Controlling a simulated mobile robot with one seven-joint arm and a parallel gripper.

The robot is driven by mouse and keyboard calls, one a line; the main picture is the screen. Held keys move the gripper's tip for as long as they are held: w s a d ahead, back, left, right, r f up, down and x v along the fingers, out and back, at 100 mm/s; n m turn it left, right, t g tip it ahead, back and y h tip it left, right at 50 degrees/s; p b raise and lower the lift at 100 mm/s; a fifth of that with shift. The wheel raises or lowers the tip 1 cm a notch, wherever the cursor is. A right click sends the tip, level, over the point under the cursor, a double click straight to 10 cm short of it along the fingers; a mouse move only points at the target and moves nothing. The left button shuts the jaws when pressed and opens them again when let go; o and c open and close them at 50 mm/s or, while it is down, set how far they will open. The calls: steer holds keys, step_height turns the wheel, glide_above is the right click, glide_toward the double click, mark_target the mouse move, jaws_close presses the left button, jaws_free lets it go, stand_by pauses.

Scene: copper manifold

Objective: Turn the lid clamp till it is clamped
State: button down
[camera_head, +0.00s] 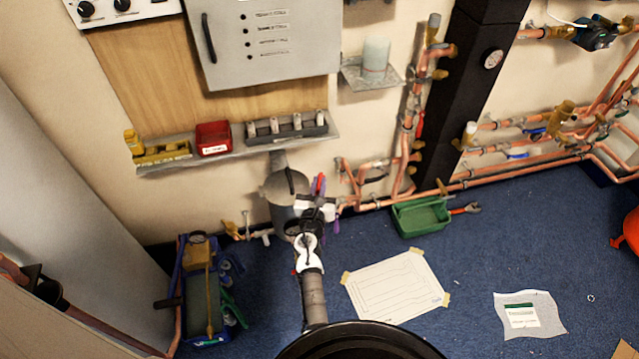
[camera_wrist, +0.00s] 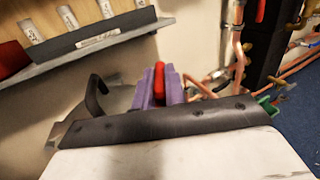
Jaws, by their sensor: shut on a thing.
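The lid clamp shows as a red handle (camera_wrist: 160,82) in the wrist view, upright between the two purple fingers of my gripper (camera_wrist: 159,88). My gripper is shut on this red handle. In the head view the red handle (camera_head: 321,184) is a small spot beside the grey pot (camera_head: 281,190), with my gripper (camera_head: 316,188) at it. The pot has a curved black handle (camera_head: 290,181) on top, which also shows at left in the wrist view (camera_wrist: 96,96). My wrist and arm cover the pot's right side, and the clamp's lower part is hidden.
A wall shelf (camera_head: 235,142) with a red bin (camera_head: 213,138) is above the pot. Copper pipes (camera_head: 405,150) run close on the right. A green tray (camera_head: 420,216) and a taped paper sheet (camera_head: 395,285) lie on the blue floor; a tool caddy (camera_head: 200,290) stands left.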

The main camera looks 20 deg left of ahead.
steer(key=m+h, duration=0.2)
steer(key=h, duration=0.1)
steer(key=shift+a+r+p, duration=0.15)
steer(key=shift+a+p, duration=0.1)
steer(key=shift+p, duration=0.05)
steer(key=shift+m+h, duration=1.2)
steer(key=shift+h, duration=0.8)
steer(key=shift+w, duration=0.1)
steer(key=c, duration=1.5)
jaws_free()
steer(key=shift+o, duration=0.2)
steer(key=s+a+b, duration=0.2)
steer(key=s+b, duration=0.1)
steer(key=s, duration=1)
steer(key=shift+s+a, duration=0.3)
steer(key=shift+a, duration=0.1)
